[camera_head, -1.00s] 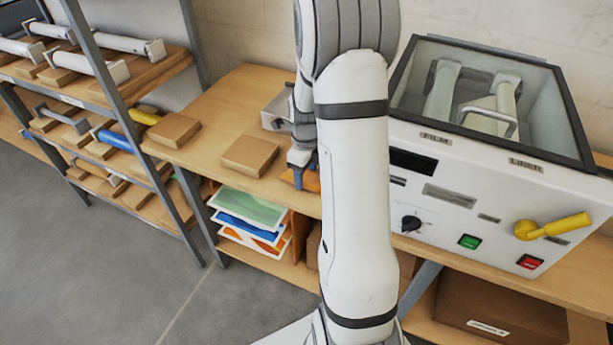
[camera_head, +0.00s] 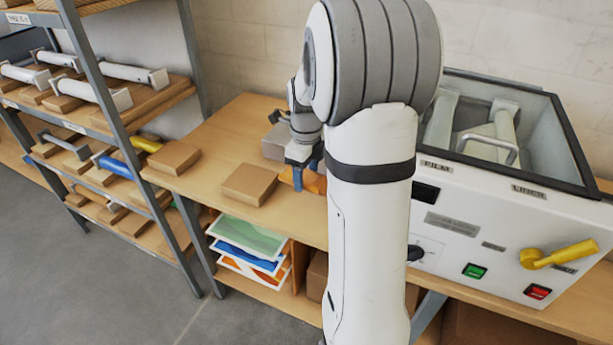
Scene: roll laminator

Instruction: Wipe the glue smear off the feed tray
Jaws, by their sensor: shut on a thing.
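My gripper (camera_head: 298,178), with blue fingertips, is low over the wooden bench to the left of the laminator. It is shut on a flat orange thing (camera_head: 313,183), perhaps a cloth or pad, partly hidden by my arm. The white roll laminator (camera_head: 460,220) stands on the right. Its open top shows pale rollers (camera_head: 440,120). I cannot make out the feed tray or a glue smear; my arm covers the laminator's left side.
Cardboard-brown blocks (camera_head: 249,184) lie on the bench (camera_head: 222,140), near a grey box (camera_head: 277,142) behind my gripper. A rack (camera_head: 110,100) with rolls stands at left. Coloured sheets (camera_head: 250,240) sit on the lower shelf. A yellow lever (camera_head: 560,254) juts from the laminator's front.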

